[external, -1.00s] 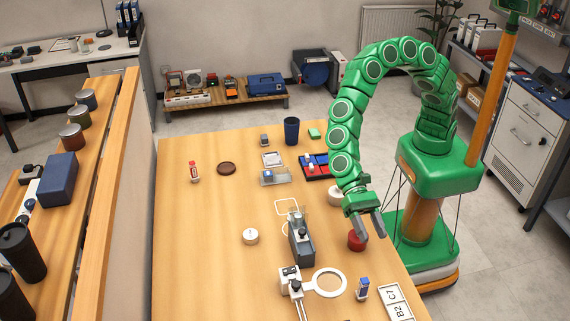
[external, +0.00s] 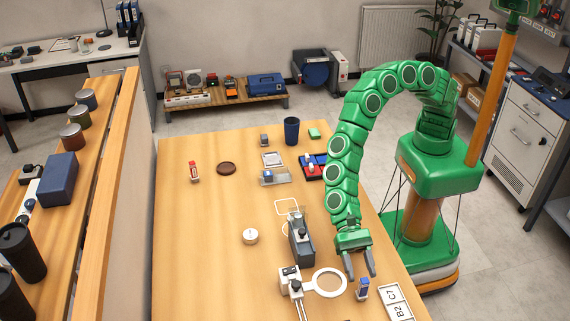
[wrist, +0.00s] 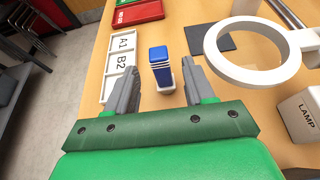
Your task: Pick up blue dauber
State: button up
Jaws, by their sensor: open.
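The blue dauber (external: 362,289) stands upright near the table's front right, blue on top with a white lower part. It also shows in the wrist view (wrist: 160,66), between and just beyond my fingertips. My gripper (external: 361,277) is open and empty, pointing down at the dauber. In the wrist view my gripper (wrist: 160,76) has one finger on each side of the dauber, with a gap visible on both sides. I cannot tell how far above the table the tips are.
A white magnifier ring (external: 329,283) stands close to the left of the dauber. A label plate (external: 396,303) lies to its right, near the table edge. In the wrist view a white box marked LAMP (wrist: 303,115) is at the right.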

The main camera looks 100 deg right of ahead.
aim_at(364, 285)
jog(key=shift+x, duration=2.15)
jog(key=shift+f, duration=0.1)
jog(key=shift+c, duration=0.3)
grip_shut()
